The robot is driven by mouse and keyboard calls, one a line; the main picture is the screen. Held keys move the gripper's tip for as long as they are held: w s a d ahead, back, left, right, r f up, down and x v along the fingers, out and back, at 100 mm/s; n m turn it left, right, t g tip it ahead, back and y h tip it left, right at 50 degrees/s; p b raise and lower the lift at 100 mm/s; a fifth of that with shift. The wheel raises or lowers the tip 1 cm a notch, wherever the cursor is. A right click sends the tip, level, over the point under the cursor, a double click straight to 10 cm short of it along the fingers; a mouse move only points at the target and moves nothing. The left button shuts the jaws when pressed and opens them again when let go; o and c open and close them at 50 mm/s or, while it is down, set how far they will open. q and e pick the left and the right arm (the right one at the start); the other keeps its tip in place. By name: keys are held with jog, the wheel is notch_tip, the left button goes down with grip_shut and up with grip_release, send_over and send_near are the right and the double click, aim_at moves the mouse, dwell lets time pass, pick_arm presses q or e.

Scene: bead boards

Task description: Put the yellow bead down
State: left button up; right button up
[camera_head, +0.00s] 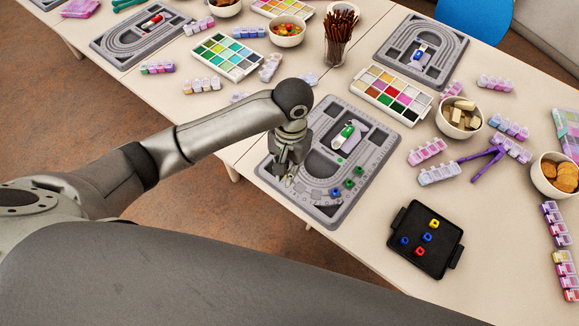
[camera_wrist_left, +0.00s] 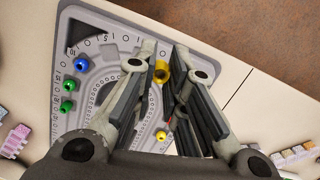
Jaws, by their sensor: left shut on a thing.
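My left gripper (camera_head: 288,178) is over the near left part of the grey bead board (camera_head: 328,213). In the left wrist view it is shut on a yellow bead (camera_wrist_left: 162,71), held between the fingertips. In the head view the fingers hide this bead. I cannot tell whether it touches the board. A blue bead (camera_head: 334,193) and two green beads, one nearer (camera_head: 349,184) and one farther (camera_head: 360,171), sit along the curved groove to the right. They also show in the left wrist view at its left. My right gripper is not in view.
A black tray (camera_head: 400,262) at the front right holds a yellow bead (camera_head: 434,224), two blue beads and a red bead. A palette of colored compartments (camera_head: 391,95), a cup of brown sticks (camera_head: 338,50) and purple pliers (camera_head: 481,172) lie around the board. The near table edge is clear.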

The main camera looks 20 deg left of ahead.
pick_arm(q)
jog(key=w+f, duration=0.1)
jog(key=f, duration=0.1)
jog(key=w+f, duration=0.2)
jog(key=w+a+f, duration=0.1)
jog(key=w, duration=0.1)
jog(key=shift+f, duration=0.4)
notch_tip(320, 180, down, 3)
jog(key=shift+f, duration=0.2)
jog(key=shift+s+a+f, duration=0.1)
jog(key=shift+s+f, duration=0.15)
jog(key=shift+f, duration=0.3)
jog(key=shift+c, duration=0.2)
jog(key=o, duration=0.7)
jog(key=shift+f, duration=0.2)
jog(key=shift+r, duration=0.1)
jog(key=r, duration=0.4)
jog(key=w+r, duration=0.1)
jog(key=r, duration=0.4)
jog(key=w+r, duration=0.1)
jog(key=r, duration=0.3)
jog(key=shift+r, duration=0.2)
